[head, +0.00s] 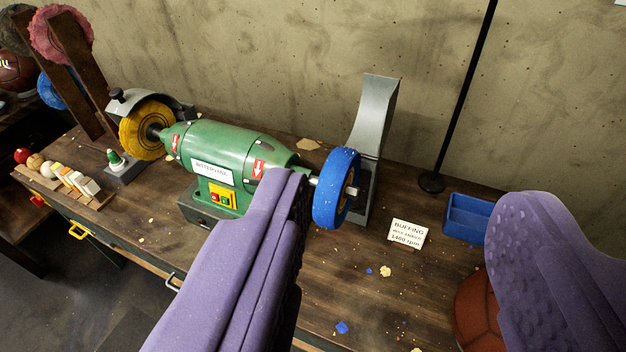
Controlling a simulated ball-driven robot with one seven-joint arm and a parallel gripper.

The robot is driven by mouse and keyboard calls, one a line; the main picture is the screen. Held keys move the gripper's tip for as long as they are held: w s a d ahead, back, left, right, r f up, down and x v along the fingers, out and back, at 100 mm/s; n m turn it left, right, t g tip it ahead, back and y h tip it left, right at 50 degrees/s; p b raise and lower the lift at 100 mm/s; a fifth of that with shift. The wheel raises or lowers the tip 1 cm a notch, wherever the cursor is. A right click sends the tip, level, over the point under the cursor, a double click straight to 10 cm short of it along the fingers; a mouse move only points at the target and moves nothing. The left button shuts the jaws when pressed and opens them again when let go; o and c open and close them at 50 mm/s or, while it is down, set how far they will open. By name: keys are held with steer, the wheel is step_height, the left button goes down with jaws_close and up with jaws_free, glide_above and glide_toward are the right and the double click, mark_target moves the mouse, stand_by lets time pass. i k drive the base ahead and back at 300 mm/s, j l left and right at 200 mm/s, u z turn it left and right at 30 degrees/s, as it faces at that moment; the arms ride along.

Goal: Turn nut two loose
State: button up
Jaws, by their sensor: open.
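A green bench buffing machine (232,146) stands on the wooden workbench. A yellow wheel (146,130) is on its left shaft and a blue wheel (335,190) on its right shaft. A small metal shaft end (352,190) sticks out of the blue wheel's right face; it is too small to tell whether it carries a nut. No nut labelled two can be made out. My gripper (402,194) is open, its two purple fingers wide apart and empty. The left finger overlaps the machine's lower right in the picture, near the blue wheel. The right finger is at the right edge.
A grey metal guard (375,110) stands behind the blue wheel. A buffing sign (407,233), a blue tray (467,217) and a black pole (465,90) are to the right. A brown leather ball (477,312) is partly hidden by the right finger. Crumbs litter the bench front.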

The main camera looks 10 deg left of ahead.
mark_target(352, 193)
steer(key=i+l, duration=0.15)
steer(key=i, duration=0.3)
steer(key=i+l+z, duration=0.15)
steer(key=i, duration=0.3)
